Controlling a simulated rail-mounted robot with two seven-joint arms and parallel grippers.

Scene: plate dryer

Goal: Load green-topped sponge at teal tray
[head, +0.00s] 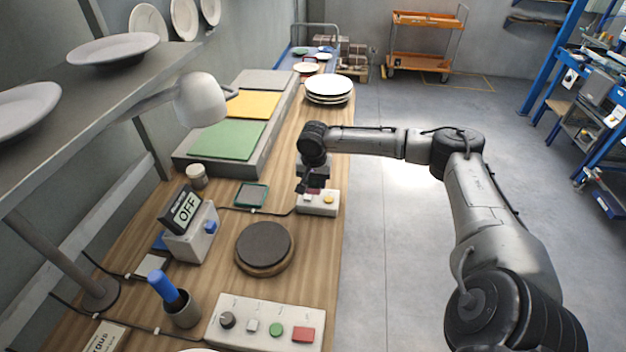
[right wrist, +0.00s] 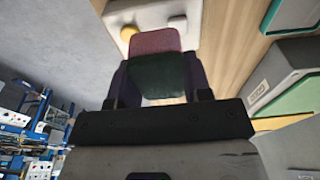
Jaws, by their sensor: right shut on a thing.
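My right gripper (head: 304,186) is over the right edge of the wooden table, beside the small box with a yellow button. In the right wrist view it is shut on the sponge (right wrist: 160,76), a small block with a dark green face and a pinkish part beyond it. In the head view the sponge is mostly hidden by the gripper. A small dark teal tray (head: 251,195) lies flat on the table to the left of the gripper, apart from it, and looks empty. My left gripper is not in view.
The yellow-button box (head: 318,203) is close by the gripper. A round dark turntable (head: 263,248) and the OFF sign box (head: 191,232) stand nearer. A jar (head: 197,176) is left of the tray. Green (head: 228,140) and yellow boards lie behind; stacked plates (head: 328,89) stand farther back.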

